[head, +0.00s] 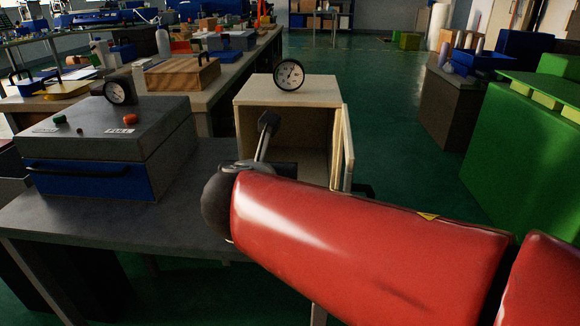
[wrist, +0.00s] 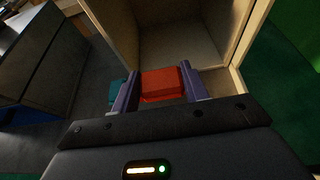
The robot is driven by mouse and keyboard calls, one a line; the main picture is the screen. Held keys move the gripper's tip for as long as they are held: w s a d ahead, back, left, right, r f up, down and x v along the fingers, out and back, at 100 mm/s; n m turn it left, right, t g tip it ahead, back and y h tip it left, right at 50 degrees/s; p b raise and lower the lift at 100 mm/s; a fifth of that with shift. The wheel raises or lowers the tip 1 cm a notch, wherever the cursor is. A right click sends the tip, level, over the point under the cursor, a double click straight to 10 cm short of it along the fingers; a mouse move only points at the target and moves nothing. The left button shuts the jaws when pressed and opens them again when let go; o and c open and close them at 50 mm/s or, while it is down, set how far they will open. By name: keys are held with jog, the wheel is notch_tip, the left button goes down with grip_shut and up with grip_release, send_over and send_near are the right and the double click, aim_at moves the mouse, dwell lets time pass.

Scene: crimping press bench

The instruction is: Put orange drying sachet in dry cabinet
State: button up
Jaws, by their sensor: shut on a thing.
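The dry cabinet (head: 275,115) is a cream box with its door (head: 346,150) swung open to the right and a round dial on top. In the wrist view the cabinet (wrist: 180,48) opens straight ahead, with its inner floor and walls showing. My gripper (wrist: 161,86) is shut on the orange drying sachet (wrist: 162,83), which looks red-orange between the two purple-grey fingers. The sachet is at the cabinet's mouth; I cannot tell whether it is past the front edge. In the head view my red arm hides the gripper tips and the sachet.
A grey and blue box (head: 110,145) with a dial, buttons and a handle stands on the grey bench (head: 165,225) at the left. A wooden box (head: 182,75) is on a bench behind. A green bin (head: 520,150) stands at the right. Green floor is clear between.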

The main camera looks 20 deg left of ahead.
jog(key=w, duration=0.3)
jog(key=w+a, duration=0.1)
jog(key=w, duration=0.3)
jog(key=w+a, duration=0.1)
jog(key=w, duration=0.2)
jog(key=shift+w+a, duration=0.2)
jog(key=shift+a, duration=0.05)
jog(key=shift+w+f, duration=0.15)
jog(key=shift+f, duration=0.55)
notch_tip(320, 180, down, 5)
jog(key=shift+b, duration=1.25)
jog(key=shift+w+f, duration=0.1)
jog(key=shift+f, duration=0.25)
jog(key=shift+f, duration=0.2)
jog(key=o, duration=1)
jog(key=shift+r, duration=0.15)
